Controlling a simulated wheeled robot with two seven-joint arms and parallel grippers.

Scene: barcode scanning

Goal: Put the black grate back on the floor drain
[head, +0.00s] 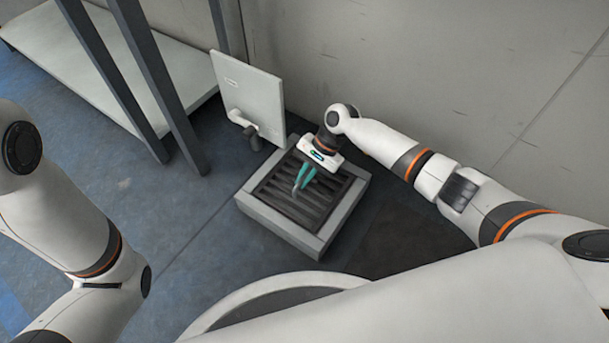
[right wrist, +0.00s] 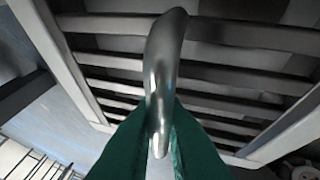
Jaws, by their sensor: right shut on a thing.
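The black grate (head: 322,205), a square of dark parallel slats, lies within the raised grey rim of the floor drain (head: 277,228). Its slats (right wrist: 215,75) fill much of the right wrist view, between pale rim sides. I cannot tell whether it sits flush. My right gripper (head: 299,185) reaches down over the grate with teal fingers. In the right wrist view its fingers (right wrist: 160,140) are shut on a curved shiny metal bar (right wrist: 165,55), which looks like a handle. Its join to the grate is hidden. My left arm shows at the left, but its gripper is out of view.
A white panel (head: 250,90) with a grey pipe (head: 243,124) stands behind the drain. A pale shelf (head: 180,65) with dark posts is at the back left. A dark patch (head: 410,240) lies on the floor right of the drain. The blue floor to its left is clear.

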